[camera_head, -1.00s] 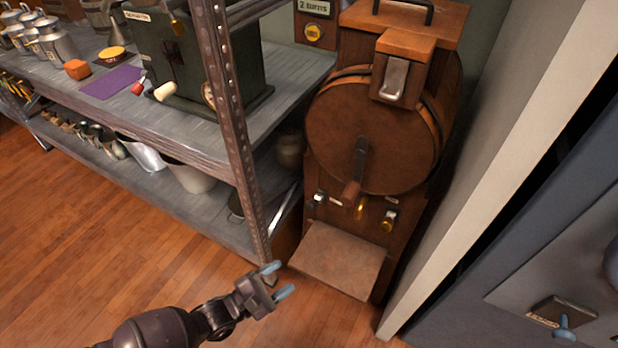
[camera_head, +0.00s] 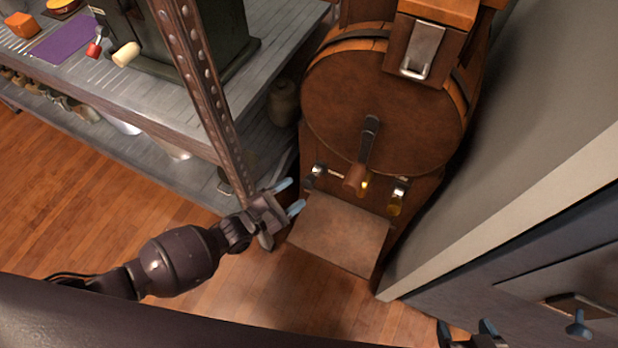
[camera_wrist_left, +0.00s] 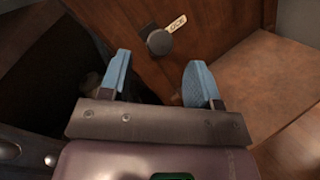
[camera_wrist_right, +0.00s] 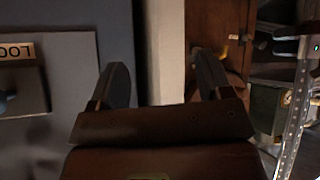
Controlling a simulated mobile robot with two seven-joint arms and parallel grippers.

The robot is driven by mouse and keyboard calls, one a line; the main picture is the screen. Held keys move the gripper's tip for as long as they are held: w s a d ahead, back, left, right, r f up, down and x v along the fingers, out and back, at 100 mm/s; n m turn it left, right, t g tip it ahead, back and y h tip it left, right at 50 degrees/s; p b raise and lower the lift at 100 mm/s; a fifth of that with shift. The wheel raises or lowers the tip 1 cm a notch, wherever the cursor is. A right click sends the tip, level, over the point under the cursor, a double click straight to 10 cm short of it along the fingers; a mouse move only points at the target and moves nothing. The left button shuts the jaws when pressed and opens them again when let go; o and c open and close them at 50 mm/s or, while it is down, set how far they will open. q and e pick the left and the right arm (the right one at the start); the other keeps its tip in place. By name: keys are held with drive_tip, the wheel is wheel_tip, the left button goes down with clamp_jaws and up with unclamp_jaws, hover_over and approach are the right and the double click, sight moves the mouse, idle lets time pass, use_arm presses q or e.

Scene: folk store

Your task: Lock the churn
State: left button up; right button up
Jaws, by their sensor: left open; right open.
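The wooden churn (camera_head: 385,95) stands upright between the shelf and a grey wall, with a crank (camera_head: 369,140) on its round front. Its lid has a metal latch (camera_head: 421,52). My left gripper (camera_head: 289,195) is open and empty at the churn's lower left. In the left wrist view the dark knob (camera_wrist_left: 159,41) and its label (camera_wrist_left: 178,23) lie beyond the open fingers, apart from them. My right gripper (camera_head: 467,326) is open and empty at the bottom edge.
A metal shelf (camera_head: 130,100) with an upright post (camera_head: 208,95) stands close left of the churn. A wooden ledge (camera_head: 340,232) juts from its base. The grey wall (camera_head: 530,170) bounds the right. Floor (camera_head: 90,200) is open at left.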

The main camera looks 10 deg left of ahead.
sight(309, 182)
use_arm(q)
drive_tip(key=shift+b+x, duration=0.3)
drive_tip(key=shift+x, duration=2.65)
drive_tip(key=shift+f, duration=0.1)
clamp_jaws()
